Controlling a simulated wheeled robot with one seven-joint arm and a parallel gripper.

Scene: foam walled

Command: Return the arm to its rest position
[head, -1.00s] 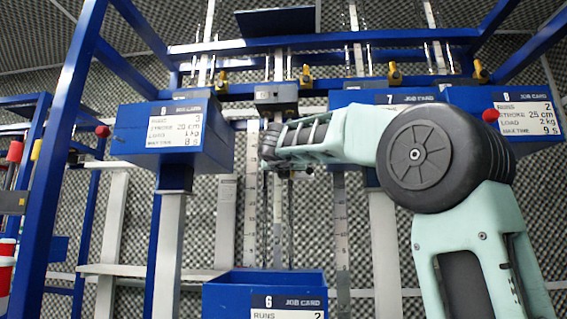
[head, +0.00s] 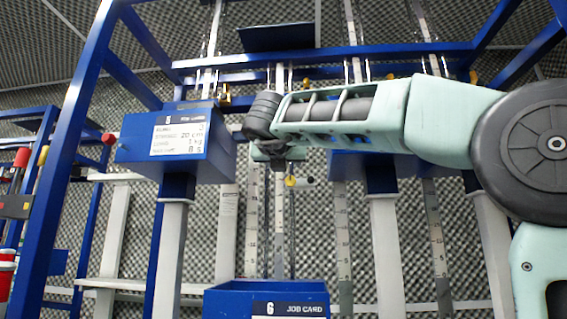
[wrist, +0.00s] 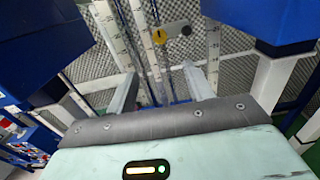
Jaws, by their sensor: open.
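My arm crosses the head view from the right, with its wrist in front of the blue rig. My gripper in the wrist view (wrist: 165,90) is open, its two grey fingers apart with nothing between them. In the head view the gripper is mostly hidden behind my wrist. Beyond the fingers, a grey piece with a yellow knob (wrist: 160,36) and a dark knob shows against the vertical rulers. The yellow knob also shows in the head view (head: 291,181), just below my wrist.
A blue box with a job card (head: 178,141) stands left of my wrist. Box 6 (head: 267,296) is low in front. Blue frame posts (head: 75,130) rise at the left, and a blue crossbar (head: 330,54) runs above. Red and white items (head: 6,275) stand at the far left.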

